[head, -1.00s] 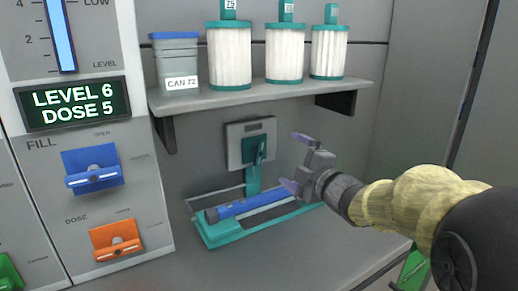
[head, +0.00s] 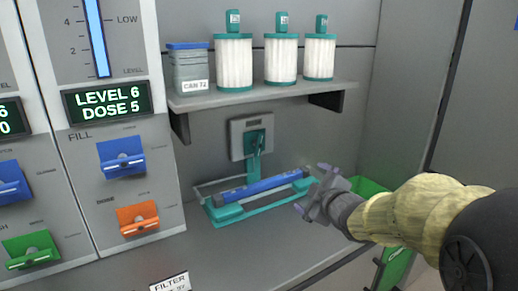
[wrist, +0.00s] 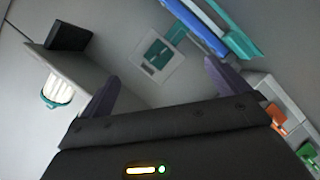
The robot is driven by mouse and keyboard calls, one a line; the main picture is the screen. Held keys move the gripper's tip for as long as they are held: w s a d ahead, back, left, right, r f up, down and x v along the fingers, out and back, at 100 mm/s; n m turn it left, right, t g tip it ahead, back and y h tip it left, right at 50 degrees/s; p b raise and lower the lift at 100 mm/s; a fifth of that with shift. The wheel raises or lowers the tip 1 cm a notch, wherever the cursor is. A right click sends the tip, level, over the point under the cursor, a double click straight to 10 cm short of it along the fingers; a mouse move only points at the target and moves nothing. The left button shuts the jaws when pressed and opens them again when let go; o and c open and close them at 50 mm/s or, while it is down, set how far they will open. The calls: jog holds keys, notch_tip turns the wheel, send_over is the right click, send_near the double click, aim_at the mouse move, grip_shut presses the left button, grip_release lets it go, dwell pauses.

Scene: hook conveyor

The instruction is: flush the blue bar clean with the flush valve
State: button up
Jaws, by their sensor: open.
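The blue bar (head: 262,187) lies lengthwise in a teal cradle (head: 232,212) at the foot of the back wall. In the wrist view the bar (wrist: 195,22) is cut off by the top edge. My gripper (head: 311,189) is open and empty, just right of the bar's right end in the head view. Its fingers also frame the wrist view (wrist: 160,88). A green handle (head: 31,250) sits low on the left panel, beside a cut-off label ending in "SH". In the wrist view a green handle (wrist: 309,154) shows at the right edge.
Blue (head: 122,158) and orange (head: 138,218) handles sit under a display (head: 107,103) reading "LEVEL 6 DOSE 5". A shelf (head: 250,97) overhead holds a can (head: 190,72) and white filters. A green bin (head: 368,187) stands behind my arm. The counter (head: 250,255) in front is clear.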

jog(key=s+d+f+m+g+h+b, duration=0.2)
jog(key=s+f+m+g+b, duration=0.3)
jog(key=s+f, duration=0.6)
jog(key=s+d+f+m+g+h+b, duration=0.2)
jog(key=s+f+m+g+b, duration=0.3)
jog(key=f, duration=1.3)
jog(key=s+d+m+g, duration=0.1)
jog(key=s+m, duration=0.3)
jog(key=s, duration=0.3)
jog(key=shift+s+d+f+g, duration=0.3)
jog(key=shift+d+f, duration=0.05)
jog(key=shift+d, duration=0.05)
